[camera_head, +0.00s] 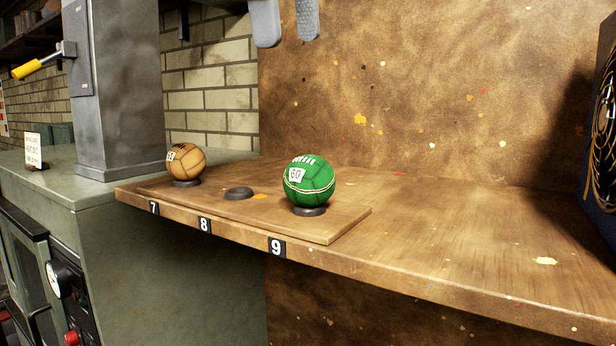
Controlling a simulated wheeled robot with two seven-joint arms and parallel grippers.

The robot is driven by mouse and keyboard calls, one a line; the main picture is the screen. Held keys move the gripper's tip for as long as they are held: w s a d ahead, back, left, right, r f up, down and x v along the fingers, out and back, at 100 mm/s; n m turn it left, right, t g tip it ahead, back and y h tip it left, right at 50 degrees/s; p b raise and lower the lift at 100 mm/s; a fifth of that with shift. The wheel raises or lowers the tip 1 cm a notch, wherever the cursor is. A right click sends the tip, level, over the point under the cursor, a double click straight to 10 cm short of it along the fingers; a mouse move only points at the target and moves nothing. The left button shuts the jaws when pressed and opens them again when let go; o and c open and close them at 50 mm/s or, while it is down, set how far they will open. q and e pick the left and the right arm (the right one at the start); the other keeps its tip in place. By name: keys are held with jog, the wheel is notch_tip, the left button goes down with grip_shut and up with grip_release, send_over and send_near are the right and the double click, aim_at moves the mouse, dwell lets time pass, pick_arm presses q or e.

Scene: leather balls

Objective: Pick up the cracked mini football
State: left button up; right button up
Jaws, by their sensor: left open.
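A tan ball (186,161) with a small white tag sits on a dark round stand at label 7. A green ball (311,184) with a white "60" tag, white lettering and a pale curved line sits on a dark stand at label 9. I cannot tell for sure which ball is the cracked mini football. My left gripper (288,41) shows only its two grey fingers at the top edge. It is open and empty, pointing down, apart from both balls. My right gripper is not in view.
The stand (239,193) at label 8 is empty. The stands are on a thin board (330,231) on a wooden shelf (480,230) that is bare to the right. A grey column (118,110) stands at left, and a dark object (603,130) at the right edge.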

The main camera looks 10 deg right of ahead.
pick_arm(q)
jog(key=b, duration=0.3)
send_near(309, 156)
jog(key=shift+a+p+x, duration=0.15)
jog(key=shift+p+x, duration=0.1)
jog(key=shift+x, duration=1.35)
jog(key=shift+a+p+x, duration=0.2)
jog(key=shift+p+x, duration=0.05)
jog(key=shift+x, duration=1.3)
jog(key=shift+s+f, duration=0.1)
jog(key=shift+s, duration=0.05)
jog(key=shift+d+f+p, duration=0.3)
jog(key=shift+f+p, duration=0.35)
jog(key=shift+p, duration=0.05)
jog(key=x, duration=0.1)
jog(key=p+x, duration=0.1)
jog(key=x, duration=0.1)
jog(key=shift+w+d+r, duration=0.1)
jog(key=shift+w+d, duration=0.05)
jog(key=shift+w, duration=0.05)
jog(key=shift+f, duration=0.45)
